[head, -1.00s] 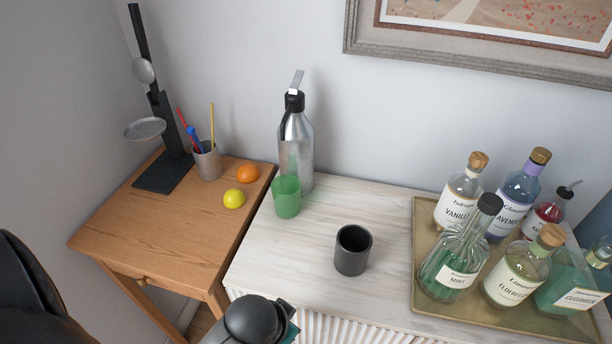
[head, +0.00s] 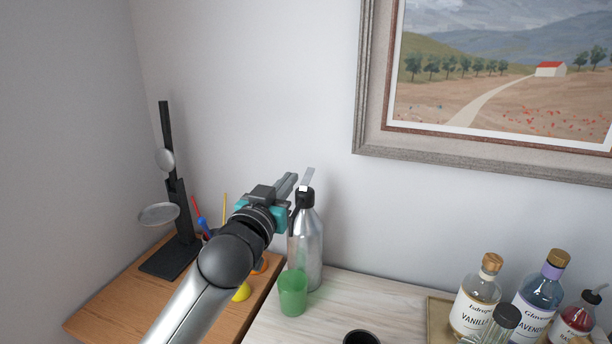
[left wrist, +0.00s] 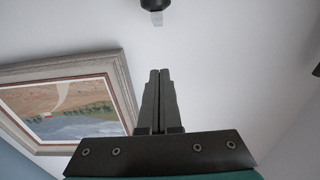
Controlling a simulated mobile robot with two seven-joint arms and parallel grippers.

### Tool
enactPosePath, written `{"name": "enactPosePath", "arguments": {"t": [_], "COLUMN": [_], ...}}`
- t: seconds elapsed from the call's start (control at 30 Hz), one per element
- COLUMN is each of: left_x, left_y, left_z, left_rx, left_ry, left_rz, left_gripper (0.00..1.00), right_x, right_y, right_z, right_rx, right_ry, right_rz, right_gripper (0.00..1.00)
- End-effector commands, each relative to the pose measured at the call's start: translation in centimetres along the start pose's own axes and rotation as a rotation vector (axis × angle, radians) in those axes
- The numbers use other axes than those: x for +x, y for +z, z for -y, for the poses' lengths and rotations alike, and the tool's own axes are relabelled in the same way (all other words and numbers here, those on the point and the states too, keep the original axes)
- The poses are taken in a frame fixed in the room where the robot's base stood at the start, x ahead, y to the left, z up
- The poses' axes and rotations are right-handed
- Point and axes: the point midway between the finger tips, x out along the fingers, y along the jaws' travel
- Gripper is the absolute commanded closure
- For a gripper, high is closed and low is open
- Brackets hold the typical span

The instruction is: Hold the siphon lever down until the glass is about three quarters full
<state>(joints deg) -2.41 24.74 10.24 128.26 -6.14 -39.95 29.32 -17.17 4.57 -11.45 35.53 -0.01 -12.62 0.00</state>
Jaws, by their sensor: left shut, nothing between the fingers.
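The siphon is a silver bottle (head: 306,250) with a black head and a pale lever (head: 308,178) tilted up at its top. The green glass (head: 293,294) stands upright in front of the siphon's base; I cannot make out a liquid level in it. My left gripper (head: 291,183) is shut and empty, its fingertips just left of the lever in the head view. In the left wrist view its fingers (left wrist: 160,78) lie together, and the siphon's black head (left wrist: 154,4) and lever (left wrist: 157,18) show ahead, apart from the tips. My right gripper is out of view.
A dark cup (head: 361,337) is cut off at the bottom edge. Several bottles stand on a tray (head: 440,313) at the right. A wooden side table (head: 110,299) at the left holds a black stand (head: 172,258), partly hidden pens and fruit. A framed picture (head: 370,100) hangs behind.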

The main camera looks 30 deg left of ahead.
Motion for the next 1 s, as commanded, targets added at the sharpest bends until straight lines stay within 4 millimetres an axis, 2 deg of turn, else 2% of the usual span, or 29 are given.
{"name": "enactPosePath", "arguments": {"t": [0.1, 0.47, 0.67, 1.0], "left_x": [0.2, 0.5, 2.6, 7.7], "left_y": [-0.6, -0.6, -0.7, -0.8], "left_z": [0.2, 0.1, 0.1, 0.1], "left_rx": [-0.003, -0.002, -0.001, -0.001], "left_ry": [0.000, 0.000, -0.001, -0.001], "left_rz": [-0.019, -0.017, -0.017, -0.017], "left_gripper": [1.00, 1.00, 1.00, 1.00], "right_x": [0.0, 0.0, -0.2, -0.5], "right_y": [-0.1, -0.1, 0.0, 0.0], "right_z": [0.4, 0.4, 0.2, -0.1], "right_rx": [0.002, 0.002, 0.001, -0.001], "right_ry": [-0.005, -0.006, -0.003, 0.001], "right_rz": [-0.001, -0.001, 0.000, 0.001], "right_gripper": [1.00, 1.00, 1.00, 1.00]}}
